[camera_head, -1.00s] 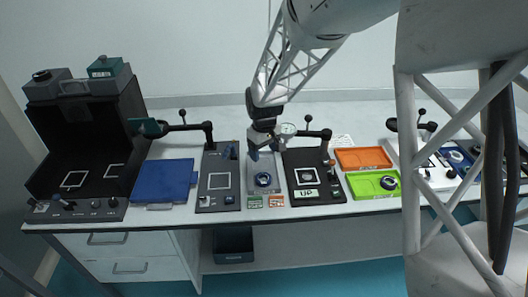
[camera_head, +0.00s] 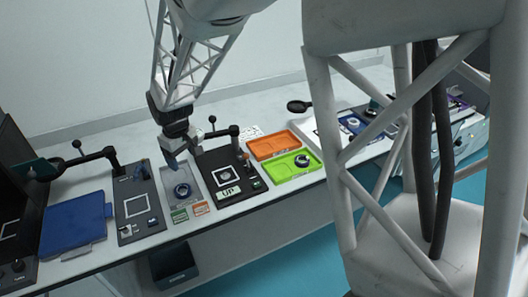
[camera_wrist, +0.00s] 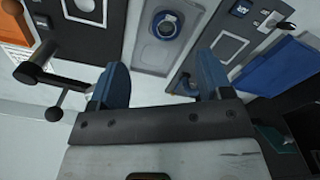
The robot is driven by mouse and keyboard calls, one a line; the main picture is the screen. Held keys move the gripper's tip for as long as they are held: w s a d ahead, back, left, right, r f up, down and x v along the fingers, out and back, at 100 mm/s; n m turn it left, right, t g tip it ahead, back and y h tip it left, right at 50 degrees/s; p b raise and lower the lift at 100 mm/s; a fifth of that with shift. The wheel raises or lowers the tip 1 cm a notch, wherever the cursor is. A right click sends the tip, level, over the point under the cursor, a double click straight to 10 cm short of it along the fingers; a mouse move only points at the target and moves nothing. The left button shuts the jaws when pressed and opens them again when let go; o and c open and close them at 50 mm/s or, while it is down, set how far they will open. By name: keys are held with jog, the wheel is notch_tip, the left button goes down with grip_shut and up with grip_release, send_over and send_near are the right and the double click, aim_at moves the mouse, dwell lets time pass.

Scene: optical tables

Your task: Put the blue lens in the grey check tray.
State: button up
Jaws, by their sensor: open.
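A lens with a blue rim (camera_head: 182,190) lies flat in the shallow grey tray (camera_head: 190,205) near the middle of the bench. In the wrist view the blue-rimmed lens (camera_wrist: 166,25) sits inside the grey tray (camera_wrist: 152,55), ahead of the fingers. My gripper (camera_head: 176,156) is above the back of this tray, apart from the lens. In the wrist view my gripper (camera_wrist: 160,80) has its two blue fingers wide apart, with nothing between them.
A black station marked UP (camera_head: 228,192) is right of the tray, with a jointed black arm behind it. Further right are orange (camera_head: 273,146) and green (camera_head: 292,166) trays; the green one holds another dark-rimmed ring. A dark plate (camera_head: 138,208) and blue pad (camera_head: 75,225) are left.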

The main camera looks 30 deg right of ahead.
jog(key=s+d+r+m+t, duration=0.1)
jog(key=s+d+r+m, duration=0.35)
jog(key=s+r, duration=0.8)
jog(key=s+d, duration=0.2)
jog(key=s, duration=0.7)
jog(key=s+d+r+m+t, duration=0.1)
jog(key=s+d, duration=0.2)
jog(key=s, duration=0.6)
jog(key=shift+s+d+r, duration=0.15)
jog(key=shift+s+d, duration=0.05)
